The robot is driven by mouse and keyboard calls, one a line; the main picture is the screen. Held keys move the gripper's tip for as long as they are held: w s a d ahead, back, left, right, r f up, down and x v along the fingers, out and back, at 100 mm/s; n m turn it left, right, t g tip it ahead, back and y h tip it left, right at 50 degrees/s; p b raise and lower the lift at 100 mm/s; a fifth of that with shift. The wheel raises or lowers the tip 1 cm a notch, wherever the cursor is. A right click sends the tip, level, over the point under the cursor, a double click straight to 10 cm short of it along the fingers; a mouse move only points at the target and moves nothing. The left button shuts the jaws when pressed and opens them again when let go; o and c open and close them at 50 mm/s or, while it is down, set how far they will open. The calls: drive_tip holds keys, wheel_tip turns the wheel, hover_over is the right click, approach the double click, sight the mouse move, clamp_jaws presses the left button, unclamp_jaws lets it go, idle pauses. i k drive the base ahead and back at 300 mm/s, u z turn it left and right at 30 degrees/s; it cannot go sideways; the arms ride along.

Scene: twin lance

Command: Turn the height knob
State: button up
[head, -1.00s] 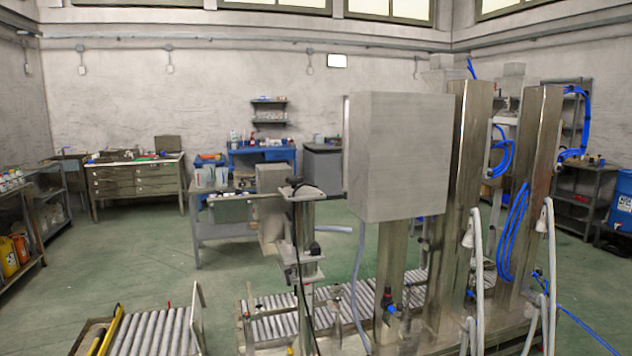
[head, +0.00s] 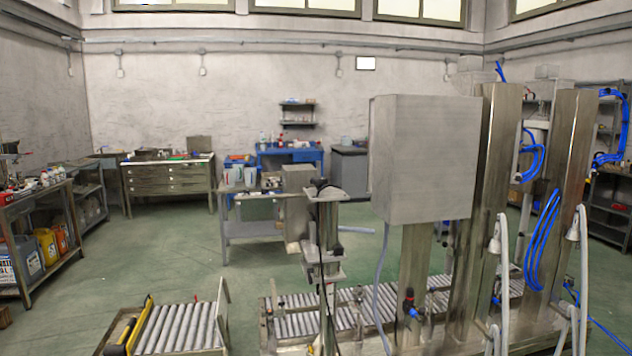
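A metal post (head: 327,235) stands at the centre of the head view, with clamp plates and dark knob-like parts on it. One dark part (head: 321,185) sits at the top of the post. A smaller dark knob (head: 337,249) sits lower, on the post's right side. I cannot tell which of them is the height knob. A large grey metal cabinet (head: 425,160) on a column stands just right of the post. My gripper is not in view.
A roller conveyor (head: 180,326) lies at the front left, and another (head: 295,324) runs behind the post. Steel columns (head: 495,190) with blue hoses stand right. Green floor (head: 150,255) is clear at left. Shelves (head: 40,240) hold containers at the left edge.

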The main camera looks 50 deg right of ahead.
sight(319, 180)
drive_tip(key=i, duration=0.9)
drive_tip(key=z, duration=0.05)
